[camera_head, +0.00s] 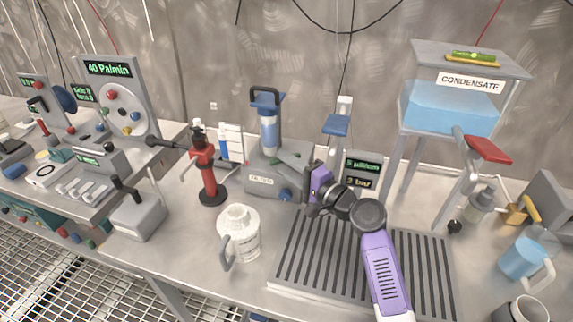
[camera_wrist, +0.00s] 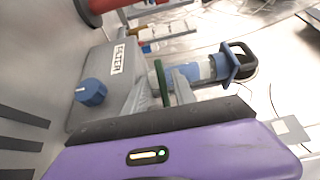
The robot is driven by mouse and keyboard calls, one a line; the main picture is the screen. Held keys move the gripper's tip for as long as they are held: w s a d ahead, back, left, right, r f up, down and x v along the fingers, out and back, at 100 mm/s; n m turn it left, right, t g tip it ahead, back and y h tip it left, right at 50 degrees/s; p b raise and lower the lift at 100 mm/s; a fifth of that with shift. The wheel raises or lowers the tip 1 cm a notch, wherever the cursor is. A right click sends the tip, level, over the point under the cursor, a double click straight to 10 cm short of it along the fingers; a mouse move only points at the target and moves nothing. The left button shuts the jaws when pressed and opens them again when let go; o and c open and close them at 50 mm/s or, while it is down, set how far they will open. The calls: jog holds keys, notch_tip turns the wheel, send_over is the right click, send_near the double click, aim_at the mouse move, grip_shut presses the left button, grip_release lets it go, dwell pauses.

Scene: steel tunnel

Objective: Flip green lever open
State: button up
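The filter unit (camera_head: 268,178) is a grey block with a blue knob and an upright clear and blue cylinder, on the bench near the back wall. It fills the upper part of the wrist view (camera_wrist: 92,60), where its label reads FILTER. A slim green lever (camera_wrist: 160,80) stands beside the unit's cylinder. My gripper (camera_head: 290,172) reaches to the front right of the unit. In the wrist view its grey fingers (camera_wrist: 167,92) lie close on both sides of the lever. I cannot tell whether they grip it. In the head view the lever is mostly hidden.
A white jug (camera_head: 240,235) and a red-and-black stand (camera_head: 207,175) are to the left. A slatted grate (camera_head: 320,265) lies under my arm. The CONDENSATE tank stand (camera_head: 420,60) with a red lever (camera_head: 487,149) is at right. A small display (camera_head: 362,170) stands behind my wrist.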

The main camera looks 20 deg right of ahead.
jog(key=shift+r, duration=0.1)
jog(key=v, duration=0.7)
jog(key=shift+s+d, duration=0.15)
jog(key=shift+s, duration=0.2)
